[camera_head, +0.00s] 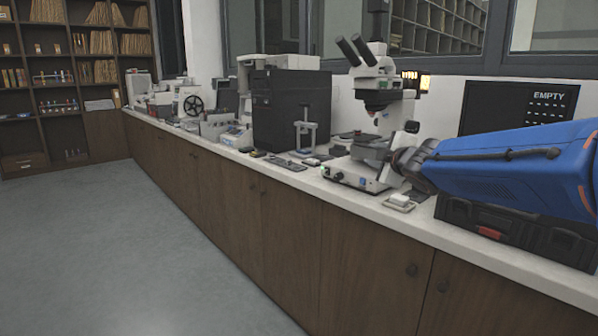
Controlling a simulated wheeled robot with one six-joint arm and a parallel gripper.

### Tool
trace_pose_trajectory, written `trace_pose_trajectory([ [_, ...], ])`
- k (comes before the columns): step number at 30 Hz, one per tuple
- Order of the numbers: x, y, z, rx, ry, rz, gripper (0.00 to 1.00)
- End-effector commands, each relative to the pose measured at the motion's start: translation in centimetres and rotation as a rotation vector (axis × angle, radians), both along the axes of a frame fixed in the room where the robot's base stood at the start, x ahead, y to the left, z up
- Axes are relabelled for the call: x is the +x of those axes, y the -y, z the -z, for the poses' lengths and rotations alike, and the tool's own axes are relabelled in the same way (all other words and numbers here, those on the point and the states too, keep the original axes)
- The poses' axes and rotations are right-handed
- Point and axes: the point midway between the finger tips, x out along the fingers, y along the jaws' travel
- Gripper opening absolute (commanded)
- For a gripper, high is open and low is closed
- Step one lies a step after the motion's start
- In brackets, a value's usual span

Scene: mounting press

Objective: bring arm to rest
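My blue arm (505,165) reaches in from the right edge, above the counter. Its dark end, with my gripper (410,160), is beside the right side of the white microscope (375,85). The fingers are too small and dark to make out, so I cannot tell whether they are open or shut. I see nothing clearly held. Whether the gripper touches the microscope cannot be told from this view.
A long white counter (455,235) runs along the wall. A small white dish (399,201) lies near its edge. A black case (515,232) is below my arm, and a dark panel reading EMPTY (497,100) is behind it. A large black box (291,110) stands further left. The floor (120,250) is clear.

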Motion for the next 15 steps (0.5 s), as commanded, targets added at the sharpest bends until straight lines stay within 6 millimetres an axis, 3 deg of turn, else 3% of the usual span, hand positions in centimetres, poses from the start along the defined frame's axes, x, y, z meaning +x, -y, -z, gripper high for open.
trace_pose_trajectory([
  [7, -10.2, 4.3, 6.1, 0.299, -0.214, 0.301, 0.28],
  [15, -23.3, 5.0, 15.5, 0.622, -0.498, 0.579, 0.28],
])
